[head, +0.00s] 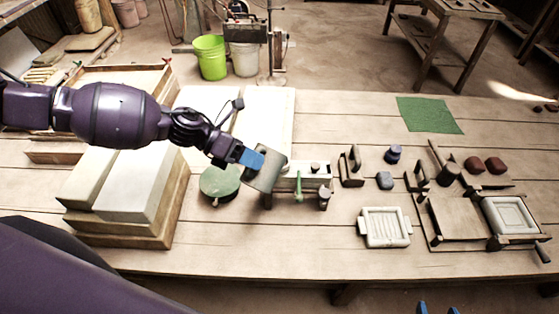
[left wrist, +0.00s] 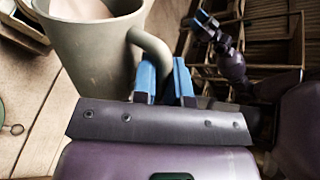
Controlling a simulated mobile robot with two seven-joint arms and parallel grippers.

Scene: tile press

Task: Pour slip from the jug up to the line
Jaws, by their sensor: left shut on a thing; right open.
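The jug (head: 268,172) is grey-green and hangs tilted near the middle of the table in the head view. My left gripper (head: 250,158) is shut on its handle. In the left wrist view the jug (left wrist: 95,50) fills the upper left, with pale pinkish slip (left wrist: 82,8) inside. The blue fingers of my left gripper (left wrist: 165,82) close around the handle (left wrist: 152,45). A pale block with a green clamp-like part (head: 298,185) stands right beside the jug, partly hidden by it. I cannot make out a fill line. My right gripper (head: 437,309) is open and empty at the bottom edge.
A green round disc (head: 220,184) lies left of the jug. Stacked pale slabs (head: 135,190) stand further left. A white grooved tray (head: 384,228) and a wooden press (head: 455,218) are on the right. A green mat (head: 430,115) lies at the back right; table around it is mostly clear.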

